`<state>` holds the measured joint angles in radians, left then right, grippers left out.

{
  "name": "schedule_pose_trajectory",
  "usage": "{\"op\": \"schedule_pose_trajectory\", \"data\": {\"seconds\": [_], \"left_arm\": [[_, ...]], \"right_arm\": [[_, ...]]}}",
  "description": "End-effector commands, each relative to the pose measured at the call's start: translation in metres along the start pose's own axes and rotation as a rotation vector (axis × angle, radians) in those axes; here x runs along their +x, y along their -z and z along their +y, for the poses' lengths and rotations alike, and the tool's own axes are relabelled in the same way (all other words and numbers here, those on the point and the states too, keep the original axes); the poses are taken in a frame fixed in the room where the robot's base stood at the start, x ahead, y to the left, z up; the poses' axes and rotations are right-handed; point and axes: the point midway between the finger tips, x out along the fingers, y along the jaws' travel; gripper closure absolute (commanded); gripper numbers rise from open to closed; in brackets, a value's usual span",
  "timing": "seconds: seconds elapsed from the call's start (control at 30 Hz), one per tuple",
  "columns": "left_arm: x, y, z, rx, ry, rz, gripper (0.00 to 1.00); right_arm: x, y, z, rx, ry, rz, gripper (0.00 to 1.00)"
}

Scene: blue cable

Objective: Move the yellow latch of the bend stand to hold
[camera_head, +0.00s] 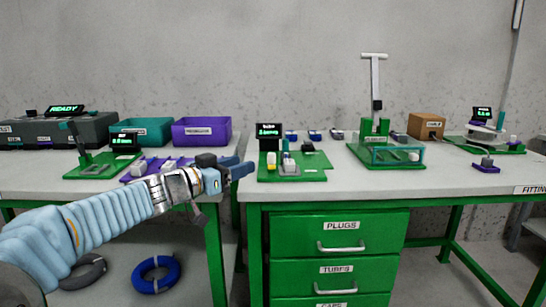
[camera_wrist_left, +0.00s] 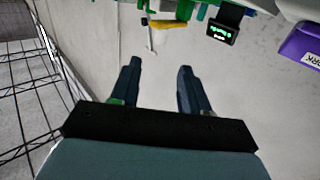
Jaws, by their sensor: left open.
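In the left wrist view a yellow part (camera_wrist_left: 168,24), which looks like the latch, shows at the top beside green fixture pieces, beyond my fingertips and apart from them. The head view shows a green-based stand (camera_head: 310,168) with a small display, a pale block with some yellow, and grey parts; I cannot tell whether this is the bend stand. My left gripper (camera_head: 238,170) is at the gap between the two tables, left of that stand. Its fingers are spread and empty, as the left wrist view (camera_wrist_left: 158,85) shows. My right gripper is not in view.
A display (camera_wrist_left: 222,22) and purple box (camera_wrist_left: 300,45) lie top right in the wrist view; a wire rack (camera_wrist_left: 25,100) is at left. Teal (camera_head: 140,131) and purple bins (camera_head: 200,131) stand on the left table. A tall-lever fixture (camera_head: 375,128) stands on the right table.

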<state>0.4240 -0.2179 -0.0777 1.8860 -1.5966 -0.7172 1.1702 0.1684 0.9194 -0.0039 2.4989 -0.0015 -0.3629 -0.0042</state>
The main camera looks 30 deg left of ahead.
Motion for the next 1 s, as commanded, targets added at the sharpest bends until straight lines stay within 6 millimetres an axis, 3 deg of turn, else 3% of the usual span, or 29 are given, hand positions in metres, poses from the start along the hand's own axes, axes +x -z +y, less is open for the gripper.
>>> {"op": "schedule_pose_trajectory", "data": {"seconds": [0.3,0.5,0.9,1.0], "left_arm": [[0.075,-0.003,0.0,-0.002,-0.003,-0.001,0.54],[0.105,-0.001,0.001,-0.001,-0.002,0.0,0.54],[0.116,-0.001,0.0,-0.001,0.0,0.0,0.54],[0.115,-0.001,0.0,-0.001,0.0,0.0,0.67]], "right_arm": [[0.008,0.001,0.004,0.002,-0.001,0.001,0.17],[0.01,0.0,0.004,0.002,-0.001,0.001,0.17],[0.01,0.0,0.004,0.001,0.0,0.0,0.17],[0.01,0.0,0.004,0.002,0.0,0.0,0.17]]}}
